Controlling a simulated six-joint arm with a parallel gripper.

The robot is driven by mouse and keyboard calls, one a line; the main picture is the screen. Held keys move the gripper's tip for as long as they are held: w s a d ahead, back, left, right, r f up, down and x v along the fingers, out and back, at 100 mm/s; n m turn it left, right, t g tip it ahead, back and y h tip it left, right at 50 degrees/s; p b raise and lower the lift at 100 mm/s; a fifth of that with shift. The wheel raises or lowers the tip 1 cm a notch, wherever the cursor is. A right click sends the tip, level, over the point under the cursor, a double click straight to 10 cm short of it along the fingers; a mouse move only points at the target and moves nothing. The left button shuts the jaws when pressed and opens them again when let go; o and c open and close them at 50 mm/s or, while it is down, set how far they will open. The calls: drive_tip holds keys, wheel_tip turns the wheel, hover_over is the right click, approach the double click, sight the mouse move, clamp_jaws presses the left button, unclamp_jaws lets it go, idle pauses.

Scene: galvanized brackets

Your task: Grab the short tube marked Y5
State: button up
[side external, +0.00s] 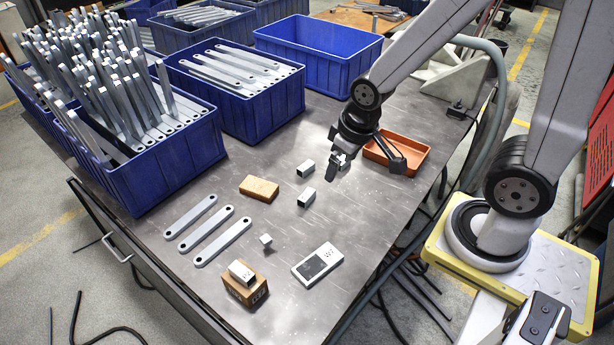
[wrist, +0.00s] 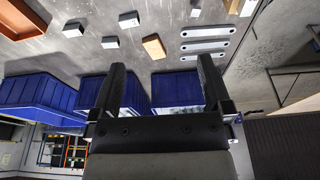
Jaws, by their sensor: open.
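Several short galvanized tubes are in the side view. One tube (side external: 305,168) lies near the middle of the table, and a second tube (side external: 306,197) lies just in front of it. A third light piece (side external: 341,163), apparently a tube, shows close by my gripper (side external: 338,150), which partly covers it. Another tube (side external: 241,271) rests on a cardboard box (side external: 246,290). The markings are too small to tell which is Y5. In the wrist view my gripper (wrist: 163,65) is open and empty, with tubes (wrist: 73,30), (wrist: 110,42) and (wrist: 129,19) beyond the fingers.
A shallow orange tray (side external: 414,142) stands right of my gripper. Blue bins (side external: 170,165) line the back and left. Bare tabletop separates the small parts.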

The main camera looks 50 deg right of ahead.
drive_tip(key=w+d+f+m+t+y, duration=0.25)
drive_tip(key=w+f+m+y, duration=0.55)
drive_tip(key=w+f+m, duration=1.05)
drive_tip(key=m+t+h, duration=0.9)
drive_tip(key=m, duration=1)
approach(306, 166)
drive_tip(key=x, duration=0.3)
drive_tip(key=shift+w+d+r+n+g, duration=0.1)
drive_tip(key=shift+w+r+n+g, duration=0.05)
drive_tip(key=shift+n+g, duration=0.1)
drive_tip(key=shift+w, duration=0.1)
drive_tip(key=shift+x, duration=1.25)
